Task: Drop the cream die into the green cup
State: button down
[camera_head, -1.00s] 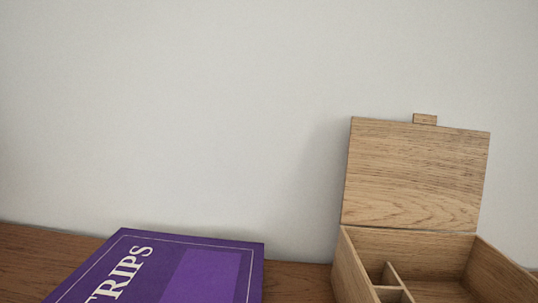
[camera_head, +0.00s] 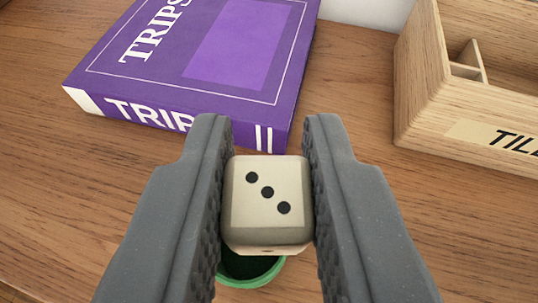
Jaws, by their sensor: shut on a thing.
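The cream die (camera_head: 267,200) is between the two grey fingers of my gripper (camera_head: 268,195), which is shut on it. The green cup (camera_head: 246,282) is below and behind the die in the picture. Only part of its green rim and dark inside shows, as the die and fingers hide the rest. The die appears above the cup's opening, though the height between them is hard to tell.
A purple book (camera_head: 225,45) with "TRIPS" on it lies on the wooden surface (camera_head: 60,190) beyond the gripper. An open wooden box (camera_head: 440,100) with compartments stands at the right.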

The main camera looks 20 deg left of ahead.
aim_at(267, 225)
jog(key=shift+f+b, duration=1.3)
jog(key=shift+f, duration=0.25)
jog(key=c, duration=1.2)
grip_release()
jog(key=shift+r, duration=0.1)
jog(key=p+v, duration=0.2)
jog(key=v, duration=1.1)
jog(key=shift+s+d+p, duration=0.2)
jog(key=shift+s+p, duration=0.1)
jog(key=shift+s, duration=0.05)
